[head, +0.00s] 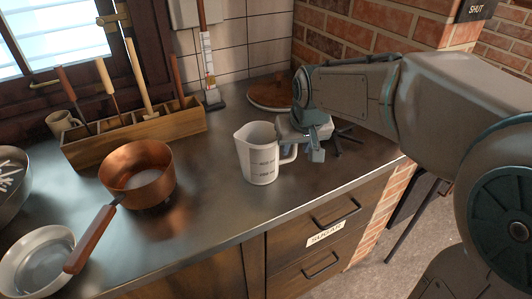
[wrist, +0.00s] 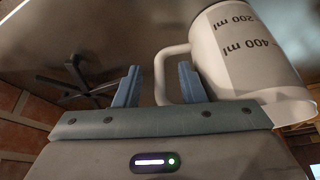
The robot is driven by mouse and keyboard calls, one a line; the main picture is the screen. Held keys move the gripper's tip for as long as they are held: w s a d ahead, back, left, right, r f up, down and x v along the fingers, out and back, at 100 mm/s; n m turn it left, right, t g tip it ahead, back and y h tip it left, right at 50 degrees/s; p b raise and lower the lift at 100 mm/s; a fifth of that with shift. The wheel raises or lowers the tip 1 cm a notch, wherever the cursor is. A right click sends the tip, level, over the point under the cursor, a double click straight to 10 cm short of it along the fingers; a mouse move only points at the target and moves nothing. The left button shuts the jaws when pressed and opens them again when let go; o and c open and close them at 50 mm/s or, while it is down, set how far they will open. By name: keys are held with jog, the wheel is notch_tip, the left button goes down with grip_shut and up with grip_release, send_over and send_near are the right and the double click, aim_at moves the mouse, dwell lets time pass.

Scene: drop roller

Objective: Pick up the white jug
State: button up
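The white jug (head: 259,158) stands upright on the metal counter in the head view, with its handle to the right. It shows large at the upper right of the wrist view (wrist: 246,50), with "200 ml" and "400 ml" marks. My gripper (head: 318,147) is at the handle side of the jug. In the wrist view my gripper (wrist: 157,88) is open, and the jug's handle (wrist: 162,72) lies between its two fingers, closer to the right one. I cannot tell whether a finger touches the handle.
A copper pan (head: 137,172) and a light bowl (head: 40,262) are left of the jug. A wooden utensil box (head: 135,136) stands behind. A dark legged stand (wrist: 78,80) is beside my gripper. A brown round board (head: 270,92) is behind. The counter in front of the jug is clear.

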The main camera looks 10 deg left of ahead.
jog(key=shift+w+f, duration=0.1)
jog(key=shift+f, duration=0.25)
grip_shut()
dwell(1.2)
